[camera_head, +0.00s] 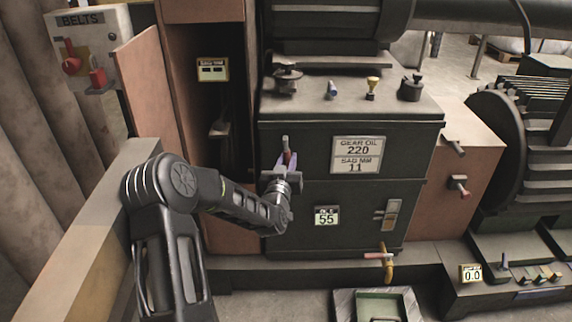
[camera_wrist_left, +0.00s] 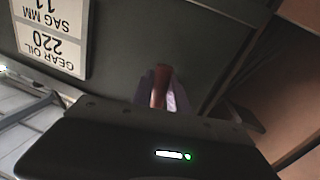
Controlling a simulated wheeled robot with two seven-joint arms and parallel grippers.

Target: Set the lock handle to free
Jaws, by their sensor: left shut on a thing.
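The lock handle (camera_head: 287,157) appears to be the thin lever with a reddish-brown grip on the front of the dark gear box, near its left edge; I see no lock or free marking by it. My left gripper (camera_head: 287,162) is shut on this handle, its pale purple fingers on either side. In the left wrist view the reddish-brown handle (camera_wrist_left: 160,88) stands between the fingertips, and its base is hidden. My right gripper is out of view.
A grey BELTS panel (camera_head: 85,40) with red controls is at upper left. An open reddish door (camera_head: 150,95) stands left of the gear box. A brass tap (camera_head: 387,262) sits above a green tray (camera_head: 377,304). Small fittings stand on the box top (camera_head: 330,90).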

